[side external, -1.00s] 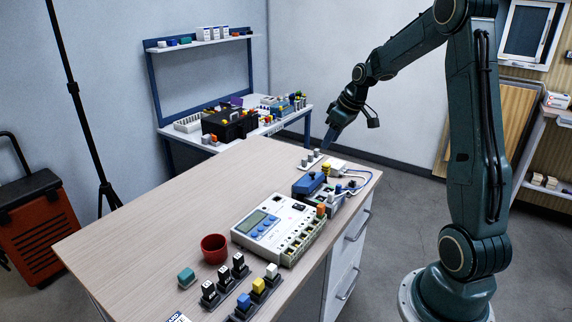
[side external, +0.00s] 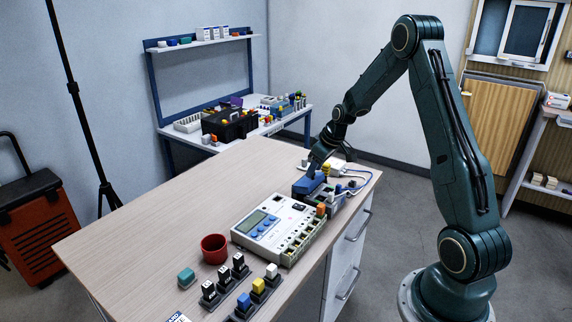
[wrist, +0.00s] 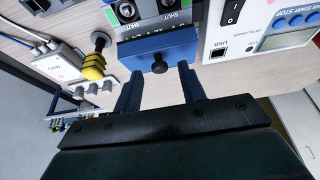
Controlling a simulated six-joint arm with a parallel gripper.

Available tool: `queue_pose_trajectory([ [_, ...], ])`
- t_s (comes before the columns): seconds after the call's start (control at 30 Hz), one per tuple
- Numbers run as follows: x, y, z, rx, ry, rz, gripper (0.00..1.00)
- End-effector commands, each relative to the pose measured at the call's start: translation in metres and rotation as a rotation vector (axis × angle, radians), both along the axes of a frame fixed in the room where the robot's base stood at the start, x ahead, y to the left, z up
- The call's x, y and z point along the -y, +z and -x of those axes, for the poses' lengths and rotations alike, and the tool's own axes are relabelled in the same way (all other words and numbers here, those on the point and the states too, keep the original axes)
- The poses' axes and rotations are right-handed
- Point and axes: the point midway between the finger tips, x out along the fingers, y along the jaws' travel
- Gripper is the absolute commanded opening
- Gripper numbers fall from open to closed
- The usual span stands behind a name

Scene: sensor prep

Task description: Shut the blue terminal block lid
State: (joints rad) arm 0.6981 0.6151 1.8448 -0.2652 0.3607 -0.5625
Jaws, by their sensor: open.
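The blue terminal block lid (side external: 306,187) is near the far right edge of the bench. In the wrist view the blue lid (wrist: 150,47) shows its face and a dark round knob (wrist: 159,67). The terminal block (wrist: 150,12) behind it carries "SHUT" labels. How far the lid stands open is hard to judge. My gripper (side external: 314,172) is low over the lid and partly hides it. In the wrist view my gripper (wrist: 161,82) is open, with its two fingers on either side of the knob and nothing held; contact is unclear.
A white meter box (side external: 270,228) with a screen stands in front of the block. A yellow-topped post (wrist: 94,65) and a white sensor box (wrist: 60,62) stand close beside it. A red cup (side external: 214,249) is farther forward. The left bench top is clear.

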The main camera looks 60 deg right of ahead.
Motion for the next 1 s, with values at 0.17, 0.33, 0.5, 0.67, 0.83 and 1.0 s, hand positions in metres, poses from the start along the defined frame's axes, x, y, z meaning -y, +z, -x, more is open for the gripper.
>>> queue_pose_trajectory([
  [0.17,-0.0002,-0.0071,-0.0030,0.000,0.000,0.000,0.41],
  [0.33,-0.0001,-0.0077,-0.0035,0.001,0.001,0.001,0.41],
  [0.5,-0.0001,-0.0076,-0.0034,0.001,0.000,0.000,0.31],
  [0.67,-0.0002,-0.0075,-0.0033,0.001,0.000,0.000,0.00],
  [0.83,-0.0001,-0.0078,-0.0029,0.004,0.000,0.000,0.00],
  [1.0,-0.0002,-0.0107,-0.0006,0.037,0.004,-0.002,0.00],
])
